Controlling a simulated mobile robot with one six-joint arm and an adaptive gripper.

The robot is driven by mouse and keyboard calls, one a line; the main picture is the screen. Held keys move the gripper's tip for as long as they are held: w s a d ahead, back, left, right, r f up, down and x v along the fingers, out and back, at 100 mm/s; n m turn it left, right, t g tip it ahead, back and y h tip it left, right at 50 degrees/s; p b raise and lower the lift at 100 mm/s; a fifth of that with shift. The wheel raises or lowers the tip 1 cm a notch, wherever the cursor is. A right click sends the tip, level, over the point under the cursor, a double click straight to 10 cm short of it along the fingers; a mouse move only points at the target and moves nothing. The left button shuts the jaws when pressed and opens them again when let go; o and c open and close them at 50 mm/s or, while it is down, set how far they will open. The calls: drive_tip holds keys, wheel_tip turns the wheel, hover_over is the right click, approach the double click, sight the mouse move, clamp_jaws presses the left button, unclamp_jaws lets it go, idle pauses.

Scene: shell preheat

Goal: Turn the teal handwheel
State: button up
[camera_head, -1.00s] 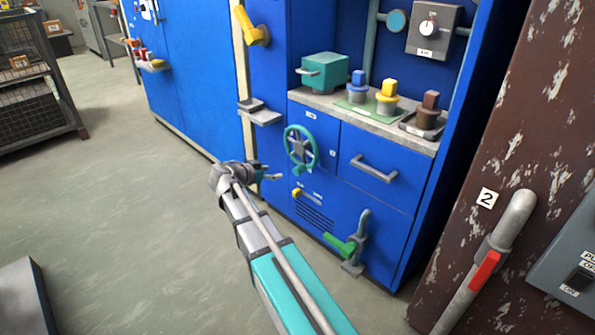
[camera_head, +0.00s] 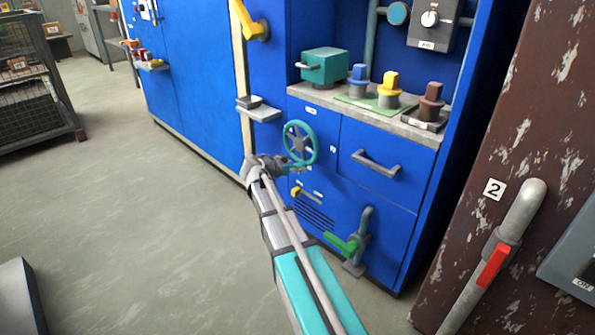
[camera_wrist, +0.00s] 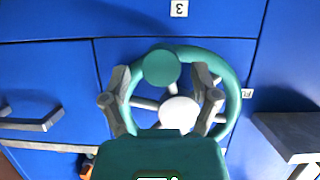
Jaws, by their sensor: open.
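The teal handwheel (camera_head: 300,143) is mounted on the blue cabinet front, with grey spokes and a pale hub. In the wrist view its teal rim (camera_wrist: 232,84) curves behind my gripper, and a round teal knob (camera_wrist: 161,67) shows between the fingers. My gripper (camera_head: 297,166) is at the lower left part of the wheel in the head view. In the wrist view my gripper (camera_wrist: 161,88) is open, with one finger on each side of the knob. I cannot tell whether the fingers touch the wheel. My gripper's teal body hides the wheel's lower part.
A drawer handle (camera_head: 376,164) sticks out right of the wheel. A green-handled lever (camera_head: 342,244) and a small yellow knob (camera_head: 296,192) are below. A grey shelf (camera_head: 259,112) juts out at upper left.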

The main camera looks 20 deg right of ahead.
drive_tip(key=shift+x, duration=0.95)
clamp_jaws()
